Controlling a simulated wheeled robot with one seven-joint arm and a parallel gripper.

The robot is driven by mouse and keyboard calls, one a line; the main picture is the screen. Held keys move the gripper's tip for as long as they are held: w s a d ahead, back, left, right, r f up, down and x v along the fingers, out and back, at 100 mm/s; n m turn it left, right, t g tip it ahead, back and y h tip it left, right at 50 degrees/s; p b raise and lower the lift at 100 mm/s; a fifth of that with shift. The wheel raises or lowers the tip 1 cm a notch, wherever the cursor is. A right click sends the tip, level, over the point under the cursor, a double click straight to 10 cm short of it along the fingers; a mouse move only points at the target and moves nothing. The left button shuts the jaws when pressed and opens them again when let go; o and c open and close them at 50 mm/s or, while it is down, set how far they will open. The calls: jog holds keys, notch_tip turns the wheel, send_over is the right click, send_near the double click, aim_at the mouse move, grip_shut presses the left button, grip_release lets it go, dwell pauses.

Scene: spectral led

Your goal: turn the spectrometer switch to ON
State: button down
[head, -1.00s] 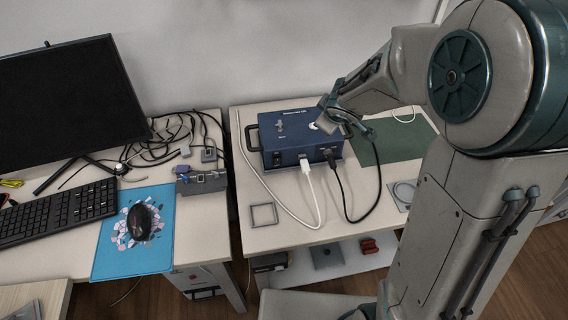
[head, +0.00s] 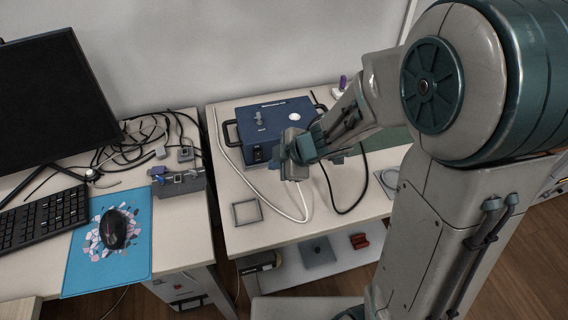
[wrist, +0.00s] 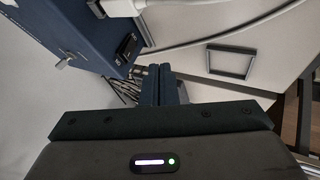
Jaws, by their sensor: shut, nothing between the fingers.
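The spectrometer is a dark blue box (head: 283,112) on the right-hand table, and it also shows at the upper left of the wrist view (wrist: 72,22). A black rocker switch (head: 258,155) sits low on its front face. The switch is closer in the wrist view (wrist: 127,48), but its setting cannot be read. My gripper (head: 276,160) is in front of the box, just right of the switch. In the wrist view its fingers (wrist: 160,82) are together and empty, apart from the switch. My gripper hides the right part of the box's front.
A white plug and cable (wrist: 122,7) leave the front face beside the switch. A black cable (head: 342,207) loops over the table to the right. A square grey frame (head: 247,212) lies in front. A metal toggle (head: 259,116) stands on the box's top.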

aim_at(258, 155)
jog(key=b+x, duration=0.1)
jog(key=x, duration=0.3)
jog(key=shift+f+b, duration=0.15)
jog(key=shift+b, duration=0.2)
jog(key=shift+w+a+r+p, duration=0.2)
jog(key=shift+w, duration=0.35)
jog(key=shift+w+a+r+p, duration=0.15)
jog(key=shift+w+r+p, duration=0.05)
jog(key=shift+w, duration=0.4)
jog(key=shift+w+a+r, duration=0.1)
jog(key=shift+w+a, duration=0.1)
jog(key=shift+w, duration=0.6)
jog(key=shift+r+p, duration=0.1)
jog(key=shift+p, duration=0.2)
